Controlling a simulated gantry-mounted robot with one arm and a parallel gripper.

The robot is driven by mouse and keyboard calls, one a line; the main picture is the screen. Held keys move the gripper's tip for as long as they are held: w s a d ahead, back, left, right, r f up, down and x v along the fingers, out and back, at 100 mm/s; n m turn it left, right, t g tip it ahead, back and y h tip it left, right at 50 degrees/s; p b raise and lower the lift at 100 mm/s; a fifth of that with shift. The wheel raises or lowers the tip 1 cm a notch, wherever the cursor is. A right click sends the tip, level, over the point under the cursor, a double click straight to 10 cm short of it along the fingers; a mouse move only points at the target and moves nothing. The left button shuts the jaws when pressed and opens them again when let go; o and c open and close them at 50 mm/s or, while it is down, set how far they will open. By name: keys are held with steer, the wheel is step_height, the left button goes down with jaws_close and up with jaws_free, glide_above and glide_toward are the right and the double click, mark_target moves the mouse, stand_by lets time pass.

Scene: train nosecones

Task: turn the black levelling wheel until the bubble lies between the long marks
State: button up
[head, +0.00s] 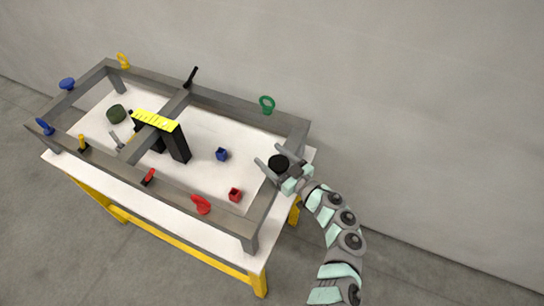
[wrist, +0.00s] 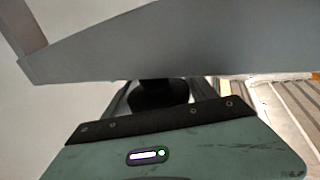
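The black levelling wheel (head: 278,163) is at the right end of the grey frame. My gripper (head: 268,154) reaches it from the lower right, with one finger on each side of the wheel. In the wrist view the wheel (wrist: 158,93) shows as a dark round shape below a grey beam, between the fingers. The fingers look spread, with slight gaps beside the wheel; contact is not clear. A yellow-topped black piece (head: 156,120) stands across the middle of the frame. No bubble or long marks can be made out in either view.
The grey frame (head: 232,101) surrounds a white table top (head: 205,140). A wall is behind.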

steer(key=c, duration=0.9)
steer(key=shift+r, duration=0.1)
steer(key=shift+c, duration=0.2)
steer(key=shift+h+p, duration=0.3)
steer(key=shift+p, duration=0.1)
steer(key=shift+r+m+t+p, duration=0.15)
steer(key=shift+m+t+p, duration=0.15)
steer(key=shift+p, duration=0.1)
steer(key=m+h+p, duration=0.1)
steer(key=t+h+p, duration=0.1)
steer(key=shift+w+d+m+t+p, duration=0.1)
steer(key=shift+d+m+t+p, duration=0.1)
steer(key=shift+m+t+p, duration=0.15)
steer(key=m+h, duration=0.1)
steer(key=t+h, duration=0.1)
steer(key=m+h, duration=0.1)
steer(key=shift+w+d+f+m+t+h, duration=0.2)
steer(key=shift+d+m+t+h, duration=0.1)
steer(key=shift+m+t+h, duration=0.1)
steer(key=shift+d+m+t+h, duration=0.2)
steer(key=shift+m+h, duration=0.35)
steer(key=shift+h, duration=0.45)
